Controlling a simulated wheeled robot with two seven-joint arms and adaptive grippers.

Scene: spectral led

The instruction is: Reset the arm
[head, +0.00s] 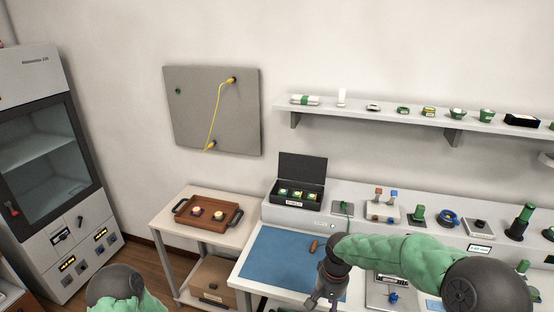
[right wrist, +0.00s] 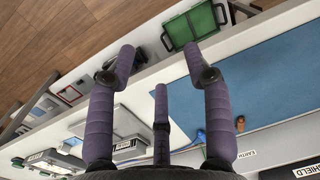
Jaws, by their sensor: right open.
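My right arm reaches in from the lower right of the head view, its forearm covered in green. My right gripper (head: 322,296) points down over the front right part of the blue mat (head: 270,258). In the right wrist view the gripper (right wrist: 158,62) has its fingers spread apart with nothing between them. The fingers hang over the bench's pale front edge and the floor side. Of my left arm only a dark round joint and some green covering show at the lower left of the head view; its gripper is out of frame.
A small brown object (head: 314,246) lies on the mat's far right part. A black open box (head: 297,203) stands behind it. A brown tray (head: 207,226) sits on a side table. Several instruments crowd the bench at right. A shelf (head: 400,114) and grey panel (head: 190,112) are on the wall.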

